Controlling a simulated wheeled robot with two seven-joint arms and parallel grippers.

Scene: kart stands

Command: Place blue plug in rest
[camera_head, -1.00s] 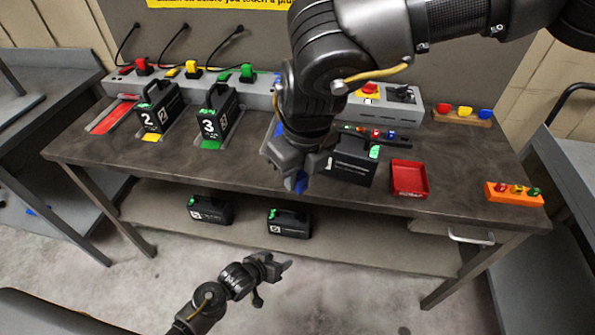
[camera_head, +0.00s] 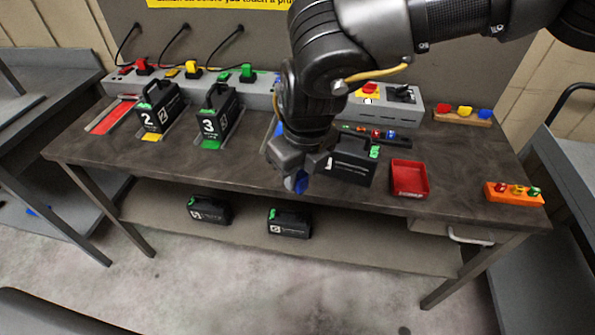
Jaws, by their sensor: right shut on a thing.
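My right gripper (camera_head: 296,180) comes down from the top right and is shut on the blue plug (camera_head: 301,184), a small blue piece at its fingertips, above the table's front edge. Most of the plug is hidden by the fingers. I cannot tell for sure which holder is the rest. A wooden block (camera_head: 463,116) at the back right carries red, yellow and blue pieces. A dark strip (camera_head: 366,132) behind the front black case also carries small coloured pieces. My left gripper is not in view.
The table (camera_head: 130,160) holds black cases 2 (camera_head: 160,110) and 3 (camera_head: 217,115), another case (camera_head: 351,160), a red tray (camera_head: 409,178) and an orange holder (camera_head: 515,194). A grey power strip (camera_head: 225,92) runs along the back. Two cases stand on the lower shelf.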

